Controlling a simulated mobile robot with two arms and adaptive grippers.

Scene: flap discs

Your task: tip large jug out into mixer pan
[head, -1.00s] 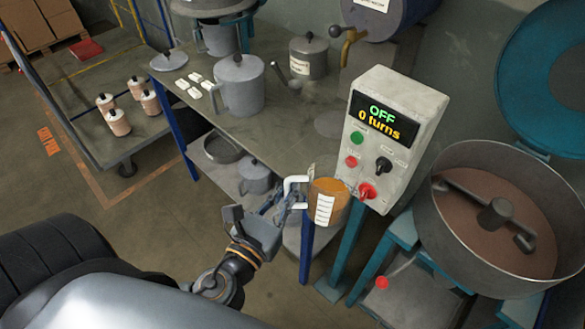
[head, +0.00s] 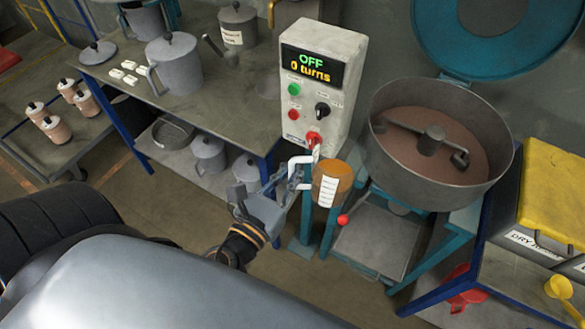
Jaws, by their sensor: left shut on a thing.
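The large jug (head: 331,184) is clear, with orange-brown contents, a white graduated label and a white handle. My left gripper (head: 292,181) is shut on its handle and holds the jug roughly upright in the air, in front of the control box. The mixer pan (head: 388,158) is a round grey metal pan to the right of the jug and apart from it. Brown material and a mixing arm (head: 432,140) show inside the pan. Its teal lid (head: 490,35) is raised behind it. My right gripper is not in view.
The control box (head: 318,70) reads OFF and 0 turns, just behind the jug. A steel table (head: 200,110) with grey lidded cans stands at left. A yellow-lidded bin (head: 555,190) and a yellow scoop (head: 560,288) are at right. The space above the pan is clear.

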